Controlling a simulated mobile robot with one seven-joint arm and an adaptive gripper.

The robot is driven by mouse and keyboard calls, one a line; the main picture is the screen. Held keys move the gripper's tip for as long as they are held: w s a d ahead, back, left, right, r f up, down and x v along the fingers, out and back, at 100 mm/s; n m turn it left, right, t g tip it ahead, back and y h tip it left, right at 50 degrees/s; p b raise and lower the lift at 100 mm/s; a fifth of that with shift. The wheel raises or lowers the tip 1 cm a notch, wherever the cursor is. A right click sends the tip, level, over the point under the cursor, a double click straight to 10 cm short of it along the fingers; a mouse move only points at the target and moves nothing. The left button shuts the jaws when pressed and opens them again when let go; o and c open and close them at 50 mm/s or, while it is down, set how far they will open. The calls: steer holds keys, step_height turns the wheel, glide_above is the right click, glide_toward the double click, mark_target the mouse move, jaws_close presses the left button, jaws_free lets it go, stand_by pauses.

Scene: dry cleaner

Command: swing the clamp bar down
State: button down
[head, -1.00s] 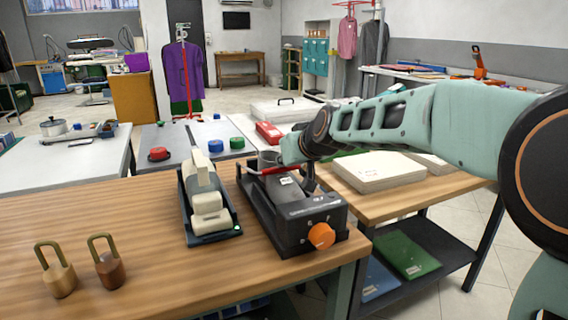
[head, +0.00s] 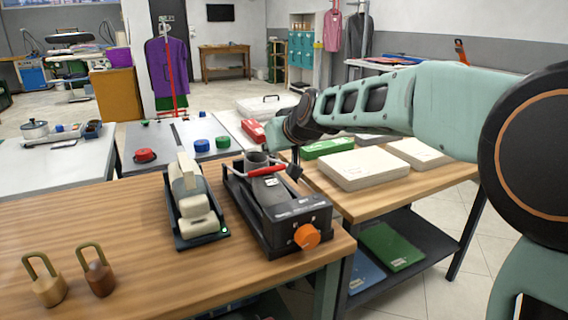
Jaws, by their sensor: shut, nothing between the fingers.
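A black clamp device (head: 284,218) with an orange knob (head: 307,236) stands near the right end of the wooden bench. My arm reaches in from the right. My gripper (head: 294,171) is small and dark, pointing down by the right end of the red bar, shut and empty. Whether it touches the bar cannot be told.
A cream and dark-blue device (head: 192,203) stands close to the left of the clamp device. Two padlocks (head: 44,281) (head: 98,272) stand at the bench's front left. The bench's left middle is clear.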

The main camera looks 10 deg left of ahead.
steer(key=s+d, duration=0.1)
steer(key=s, duration=0.1)
steer(key=s+d+f+b, duration=0.1)
steer(key=s+d, duration=0.1)
steer(key=s+d+f+b, duration=0.1)
steer(key=s, duration=0.1)
steer(key=shift+s+d+f, duration=0.1)
steer(key=shift+d+f, duration=0.15)
steer(key=shift+d, duration=0.15)
steer(key=shift+s+d+f+b, duration=0.1)
steer(key=shift+s+d+b, duration=0.25)
steer(key=shift+s+b, duration=0.25)
steer(key=shift+s, duration=0.1)
